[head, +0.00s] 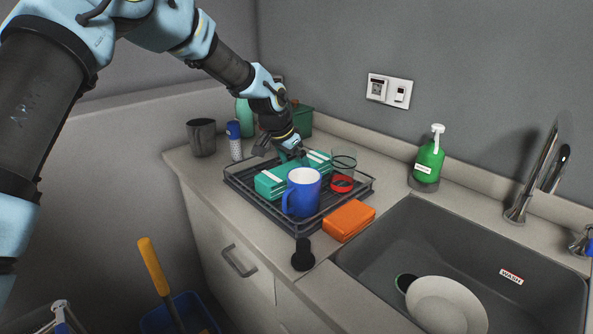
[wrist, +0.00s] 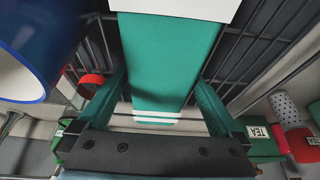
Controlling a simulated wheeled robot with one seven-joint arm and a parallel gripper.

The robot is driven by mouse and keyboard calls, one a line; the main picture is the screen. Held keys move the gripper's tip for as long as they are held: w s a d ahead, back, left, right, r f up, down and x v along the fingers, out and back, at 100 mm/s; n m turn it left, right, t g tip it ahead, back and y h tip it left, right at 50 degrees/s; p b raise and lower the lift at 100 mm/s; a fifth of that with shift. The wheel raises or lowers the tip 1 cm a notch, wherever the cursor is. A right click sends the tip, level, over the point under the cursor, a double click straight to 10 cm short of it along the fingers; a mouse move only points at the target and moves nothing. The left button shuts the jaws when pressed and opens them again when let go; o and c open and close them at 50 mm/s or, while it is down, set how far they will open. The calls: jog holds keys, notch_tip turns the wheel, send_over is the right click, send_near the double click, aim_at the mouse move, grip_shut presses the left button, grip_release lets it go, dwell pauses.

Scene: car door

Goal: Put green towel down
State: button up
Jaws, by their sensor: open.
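The green towel (head: 270,183), folded with white stripes, lies on the dark wire dish rack (head: 352,197) on the counter. My gripper (head: 287,157) is at the towel from above, its fingertips partly hidden in the head view. In the wrist view, my gripper (wrist: 160,82) is open, with one finger on each side of the towel (wrist: 170,50). Gaps show between the towel and the fingers near their tips. The rack's dark bars (wrist: 255,50) show beside and below the towel.
A blue mug (head: 302,192), a clear glass (head: 343,162) and a red ring-like item (head: 341,184) crowd the rack's right side. The sink (head: 400,240) holds a plate (head: 447,306). A grey cup (head: 202,137) stands at the left.

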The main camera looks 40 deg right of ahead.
jog(key=c, duration=1.2)
jog(key=shift+r, duration=0.1)
jog(key=shift+c, duration=0.8)
